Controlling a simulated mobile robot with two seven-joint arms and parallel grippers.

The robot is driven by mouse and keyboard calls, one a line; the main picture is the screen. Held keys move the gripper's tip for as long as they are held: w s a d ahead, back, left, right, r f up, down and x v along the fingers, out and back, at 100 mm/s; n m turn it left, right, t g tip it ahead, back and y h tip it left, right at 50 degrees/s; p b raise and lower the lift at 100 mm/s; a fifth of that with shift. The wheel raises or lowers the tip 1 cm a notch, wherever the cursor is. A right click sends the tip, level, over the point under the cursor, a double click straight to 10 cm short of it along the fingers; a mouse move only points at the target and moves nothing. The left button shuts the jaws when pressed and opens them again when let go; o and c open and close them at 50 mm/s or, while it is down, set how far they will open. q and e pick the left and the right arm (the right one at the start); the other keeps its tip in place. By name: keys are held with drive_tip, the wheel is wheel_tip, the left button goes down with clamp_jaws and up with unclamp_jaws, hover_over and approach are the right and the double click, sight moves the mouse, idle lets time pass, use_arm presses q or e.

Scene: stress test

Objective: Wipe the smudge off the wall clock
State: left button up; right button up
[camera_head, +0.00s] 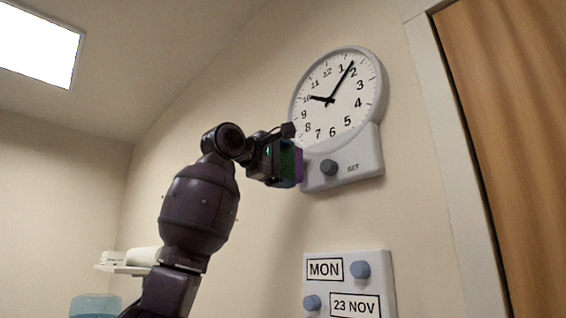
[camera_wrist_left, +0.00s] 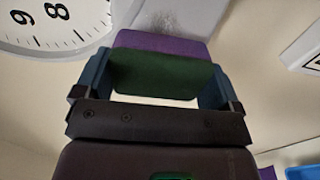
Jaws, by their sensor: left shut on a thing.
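The wall clock (camera_head: 337,95) has a round white face in a grey rim, with a pale panel (camera_head: 362,155) below it bearing a dark knob (camera_head: 329,167) and the word SET. In the left wrist view part of the clock face (camera_wrist_left: 50,22) shows at top left. A grey speckled smudge (camera_wrist_left: 172,19) lies on the pale panel, just beyond the sponge; I cannot make it out in the head view. My left gripper (camera_head: 279,160) is shut on a green and purple sponge (camera_wrist_left: 160,46), at the panel's left edge. I cannot tell whether the sponge touches the panel.
A calendar board (camera_head: 347,262) with blue knobs is on the wall below the clock. A white door frame (camera_head: 450,150) and wooden door (camera_head: 515,130) stand at right. A small shelf (camera_head: 122,268) and a blue container (camera_head: 95,306) are at lower left.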

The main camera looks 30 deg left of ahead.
drive_tip(key=shift+s+f, duration=0.25)
drive_tip(key=shift+s, duration=0.05)
drive_tip(key=shift+s+d, duration=0.1)
drive_tip(key=shift+s, duration=0.1)
use_arm(q)
drive_tip(key=shift+w+d, duration=0.1)
drive_tip(key=shift+w, duration=0.2)
use_arm(e)
drive_tip(key=shift+w+r, duration=0.15)
drive_tip(key=shift+r, duration=0.05)
use_arm(q)
drive_tip(key=shift+w+p, duration=0.25)
drive_tip(key=shift+p, duration=0.1)
use_arm(e)
drive_tip(key=shift+w+r, duration=0.3)
drive_tip(key=shift+r, duration=0.05)
use_arm(q)
drive_tip(key=shift+d, duration=0.1)
drive_tip(key=shift+w+d, duration=0.1)
drive_tip(key=shift+w, duration=0.2)
use_arm(e)
drive_tip(key=shift+s+r, duration=0.1)
drive_tip(key=shift+r, duration=0.05)
